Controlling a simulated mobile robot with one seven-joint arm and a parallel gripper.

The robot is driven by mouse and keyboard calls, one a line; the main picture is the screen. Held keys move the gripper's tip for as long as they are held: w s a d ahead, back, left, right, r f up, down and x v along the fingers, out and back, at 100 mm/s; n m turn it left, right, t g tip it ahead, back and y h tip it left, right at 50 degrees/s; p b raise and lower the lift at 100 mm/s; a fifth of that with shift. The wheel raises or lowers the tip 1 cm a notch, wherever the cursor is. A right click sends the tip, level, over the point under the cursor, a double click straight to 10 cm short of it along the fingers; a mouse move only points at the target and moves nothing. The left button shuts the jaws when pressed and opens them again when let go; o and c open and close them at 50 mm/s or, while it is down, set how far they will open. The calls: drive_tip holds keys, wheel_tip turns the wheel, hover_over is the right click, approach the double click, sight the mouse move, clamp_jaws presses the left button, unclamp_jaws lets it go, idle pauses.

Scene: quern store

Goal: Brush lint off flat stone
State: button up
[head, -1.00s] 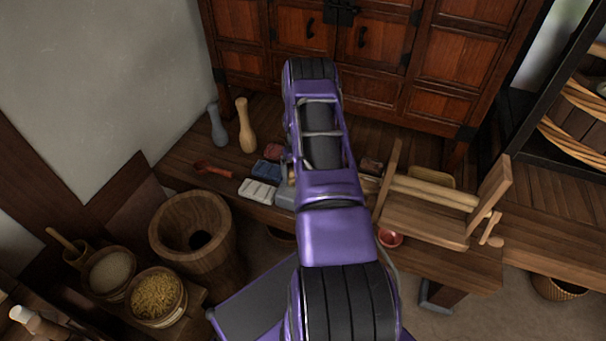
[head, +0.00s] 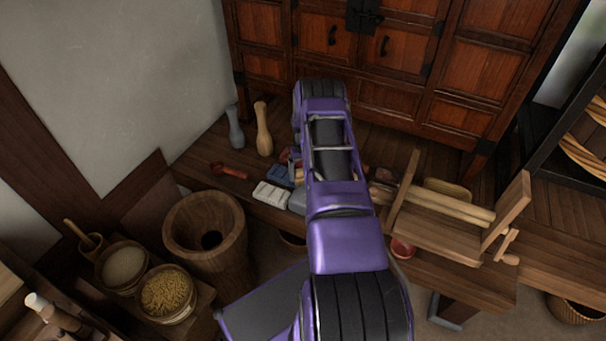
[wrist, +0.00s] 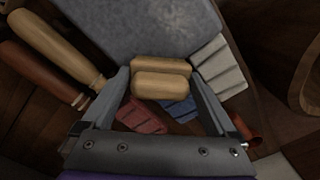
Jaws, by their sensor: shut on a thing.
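The flat stone (wrist: 140,25) is a grey slab with a mottled face at the top of the wrist view. In the head view a grey edge of it (head: 298,203) shows beside my arm, which covers the rest. My gripper (wrist: 160,88) is shut on a pale wooden block, seemingly the brush (wrist: 160,84), held between both fingers. The brush overlaps the stone's near edge in the wrist view; I cannot tell whether it touches. Its bristles are hidden, and I cannot make out lint on the stone.
A white ridged block (wrist: 217,70), a blue block (wrist: 182,110) and a red block (wrist: 140,117) lie close by. Wooden rollers (wrist: 58,47) lie left in the wrist view. A wooden frame (head: 440,210) stands right, a mortar (head: 178,235) left, and a cabinet (head: 400,60) behind.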

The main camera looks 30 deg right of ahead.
drive_tip(key=shift+s+d+r+p, duration=0.1)
drive_tip(key=shift+s+d, duration=0.2)
drive_tip(key=shift+s, duration=0.2)
drive_tip(key=shift+s+d+f+p, duration=0.15)
drive_tip(key=shift+s+d, duration=0.15)
drive_tip(key=shift+s, duration=0.2)
drive_tip(key=shift+s+d+r+p, duration=0.15)
drive_tip(key=shift+s+d, duration=0.15)
drive_tip(key=shift+s, duration=0.2)
drive_tip(key=shift+s+d, duration=0.6)
drive_tip(key=shift+s, duration=0.45)
drive_tip(key=shift+s+d, duration=0.65)
drive_tip(key=shift+s, duration=0.4)
drive_tip(key=shift+s+d, duration=0.6)
drive_tip(key=shift+s, duration=0.45)
drive_tip(key=shift+f, duration=0.2)
wheel_tip(320, 180, up, 6)
drive_tip(key=p, duration=0.2)
drive_tip(key=shift+w+r, duration=0.1)
drive_tip(key=shift+r+p, duration=0.7)
drive_tip(key=shift+r, duration=0.75)
